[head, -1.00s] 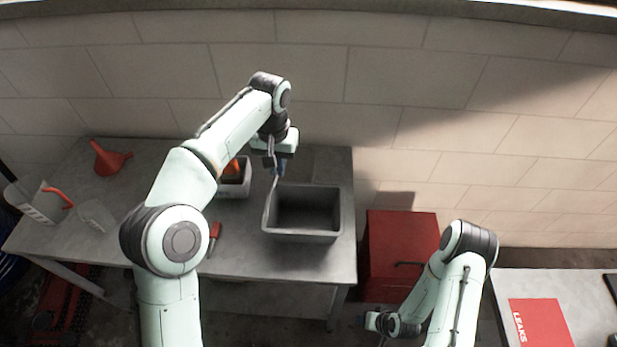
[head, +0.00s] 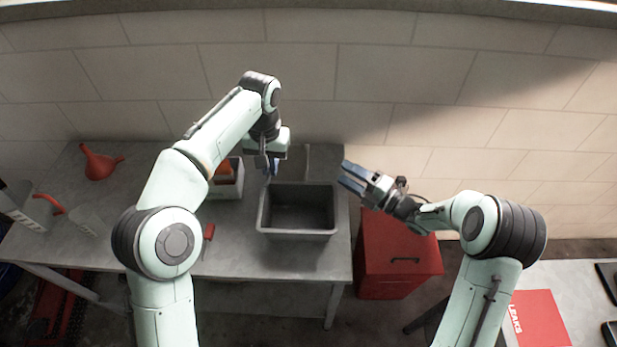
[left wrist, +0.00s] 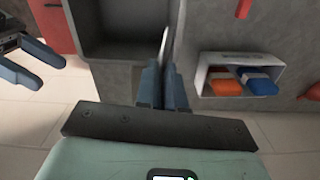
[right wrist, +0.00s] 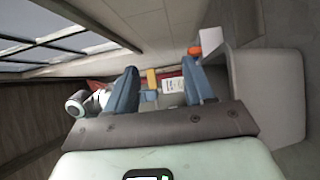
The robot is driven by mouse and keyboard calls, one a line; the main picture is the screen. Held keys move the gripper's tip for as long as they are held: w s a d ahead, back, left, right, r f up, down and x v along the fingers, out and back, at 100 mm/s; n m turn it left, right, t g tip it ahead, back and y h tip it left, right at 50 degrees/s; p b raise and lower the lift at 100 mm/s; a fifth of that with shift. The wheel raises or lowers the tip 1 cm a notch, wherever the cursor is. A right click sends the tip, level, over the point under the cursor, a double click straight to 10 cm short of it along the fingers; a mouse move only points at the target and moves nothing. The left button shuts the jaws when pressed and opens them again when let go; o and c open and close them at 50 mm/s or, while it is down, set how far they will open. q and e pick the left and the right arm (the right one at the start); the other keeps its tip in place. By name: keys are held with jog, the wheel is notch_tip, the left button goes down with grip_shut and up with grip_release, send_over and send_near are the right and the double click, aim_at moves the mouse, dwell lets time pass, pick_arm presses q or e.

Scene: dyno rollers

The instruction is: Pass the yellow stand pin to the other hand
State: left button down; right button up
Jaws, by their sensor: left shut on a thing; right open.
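My left gripper (head: 274,167) is over the back edge of the grey bin on the bench. In the left wrist view its blue fingers (left wrist: 163,88) are shut on a thin grey piece (left wrist: 166,45) that sticks out past the tips. No yellow shows on this piece from there. My right gripper (head: 347,177) is open and empty, to the right of the bin, with its fingers pointing left. In the right wrist view a small yellow patch (right wrist: 152,78) shows between the open fingers; I cannot tell whether it is the stand pin.
The empty grey bin (head: 262,215) stands on the bench (head: 225,262). A white box (head: 229,190) with orange and blue things stands behind it to the left. A red funnel (head: 99,165) lies far left. A red cabinet (head: 397,275) stands right of the bench.

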jog(key=s+a+r, duration=0.3)
jog(key=a+r, duration=0.1)
jog(key=a, duration=0.7)
jog(key=x, duration=1.1)
jog(key=shift+a+n+g, duration=0.3)
jog(key=shift+a, duration=0.25)
jog(key=shift+c, duration=0.3)
jog(key=c, duration=0.9)
pick_arm(q)
jog(key=c, duration=1.1)
grip_release()
jog(key=shift+c, duration=0.2)
pick_arm(e)
grip_shut()
pick_arm(q)
jog(key=shift+d, duration=0.1)
jog(key=shift+s+d, duration=0.1)
pick_arm(e)
jog(key=shift+s, duration=0.1)
jog(key=shift+a, duration=0.1)
